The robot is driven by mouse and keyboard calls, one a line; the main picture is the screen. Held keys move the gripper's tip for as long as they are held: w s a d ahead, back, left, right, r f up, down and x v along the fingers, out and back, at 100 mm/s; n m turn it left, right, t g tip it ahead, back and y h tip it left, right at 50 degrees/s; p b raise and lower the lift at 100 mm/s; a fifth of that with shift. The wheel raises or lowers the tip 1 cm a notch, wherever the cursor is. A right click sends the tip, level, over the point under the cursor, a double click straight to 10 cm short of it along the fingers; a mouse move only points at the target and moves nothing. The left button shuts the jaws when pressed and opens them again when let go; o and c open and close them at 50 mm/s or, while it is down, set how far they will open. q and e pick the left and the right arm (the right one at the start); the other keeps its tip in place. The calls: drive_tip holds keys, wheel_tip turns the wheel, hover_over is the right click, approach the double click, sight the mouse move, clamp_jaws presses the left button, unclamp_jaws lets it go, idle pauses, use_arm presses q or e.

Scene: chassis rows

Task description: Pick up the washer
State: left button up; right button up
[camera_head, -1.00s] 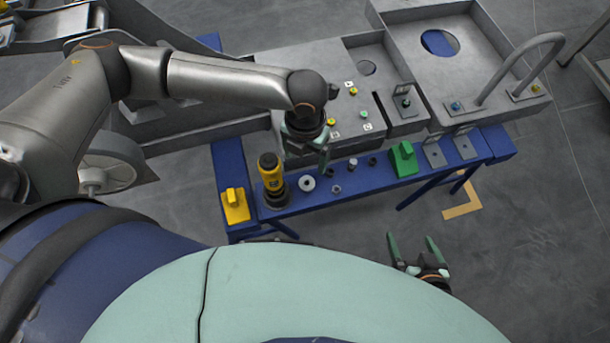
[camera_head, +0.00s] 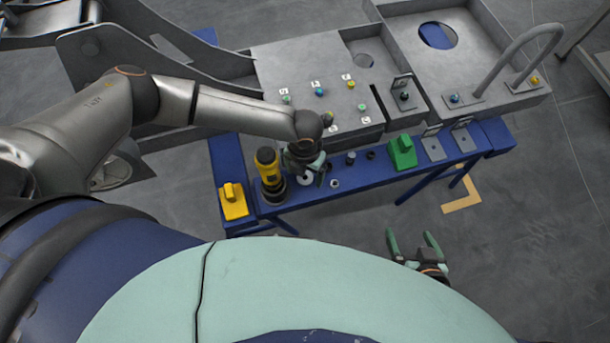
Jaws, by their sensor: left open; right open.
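The washer (camera_head: 305,180) is a pale ring lying on the blue bench strip, just right of the yellow tool. My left gripper (camera_head: 312,171) is open, right over the washer, and hides part of it. I cannot tell whether its fingers touch the washer. My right gripper (camera_head: 415,246) is open and empty, out over the floor in front of the bench.
A yellow and black tool (camera_head: 268,171) stands close left of my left gripper, with a yellow block (camera_head: 233,203) beyond it. A small ring (camera_head: 334,184), a small grey cylinder (camera_head: 351,158) and a green block (camera_head: 403,153) are to the right. A grey chassis (camera_head: 305,65) lies behind.

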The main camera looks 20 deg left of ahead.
use_arm(q)
clamp_jaws()
idle(0.7)
